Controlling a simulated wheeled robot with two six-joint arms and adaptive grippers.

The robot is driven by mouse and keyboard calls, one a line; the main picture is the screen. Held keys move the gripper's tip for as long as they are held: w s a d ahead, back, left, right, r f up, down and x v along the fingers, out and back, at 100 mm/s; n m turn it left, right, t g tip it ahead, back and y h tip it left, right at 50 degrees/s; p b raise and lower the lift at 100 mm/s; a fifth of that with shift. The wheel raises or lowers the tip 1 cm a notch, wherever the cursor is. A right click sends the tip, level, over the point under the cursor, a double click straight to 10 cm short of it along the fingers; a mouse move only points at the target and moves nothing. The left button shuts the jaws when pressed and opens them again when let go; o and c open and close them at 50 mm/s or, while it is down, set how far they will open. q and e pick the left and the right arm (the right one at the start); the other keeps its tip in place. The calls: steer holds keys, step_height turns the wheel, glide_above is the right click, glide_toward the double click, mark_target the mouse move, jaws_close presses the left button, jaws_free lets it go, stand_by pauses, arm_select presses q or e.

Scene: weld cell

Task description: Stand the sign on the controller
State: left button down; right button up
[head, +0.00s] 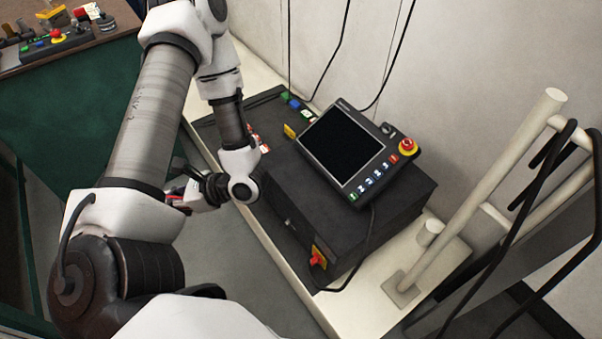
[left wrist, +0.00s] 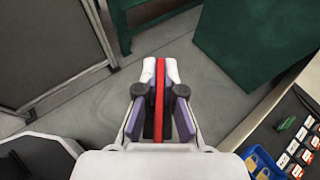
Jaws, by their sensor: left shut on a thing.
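The controller (head: 405,212) is a black box on a pale ledge, with a red-and-yellow switch on its front. A pendant with a dark screen (head: 342,142) lies on its top and takes up much of it. My left gripper (head: 178,198) is left of the controller, beyond the ledge's near edge. In the left wrist view, my left gripper (left wrist: 160,72) is shut on the sign (left wrist: 159,98), a thin red plate seen edge-on. Its face is hidden. In the head view only a bit of red shows at the fingers. My right gripper is not in view.
Pale posts with hanging black cables (head: 480,225) stand right of the controller. A wall rises behind. A black board with coloured tags (left wrist: 298,150) lies left of the controller on the ledge. A green-sided bench (head: 75,120) stands at far left. Floor is open below the gripper.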

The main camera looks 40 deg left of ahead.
arm_select(q)
steer(key=w+a+f+m+t+y+b, duration=0.2)
steer(key=w+a+f+m+t, duration=0.3)
steer(key=w, duration=0.4)
steer(key=m+t+b, duration=0.4)
steer(key=m+t, duration=0.1)
steer(key=t, duration=0.2)
glide_above(283, 172)
step_height(283, 172, down, 2)
steer(key=shift+w+f, duration=0.1)
steer(key=shift+w, duration=0.05)
step_height(283, 172, down, 3)
steer(key=shift+f+b, duration=0.1)
steer(key=shift+b, duration=0.65)
steer(key=shift+a+f, duration=0.1)
steer(key=shift+f, duration=0.25)
steer(key=c, duration=1.3)
jaws_free()
steer(key=shift+r, duration=0.1)
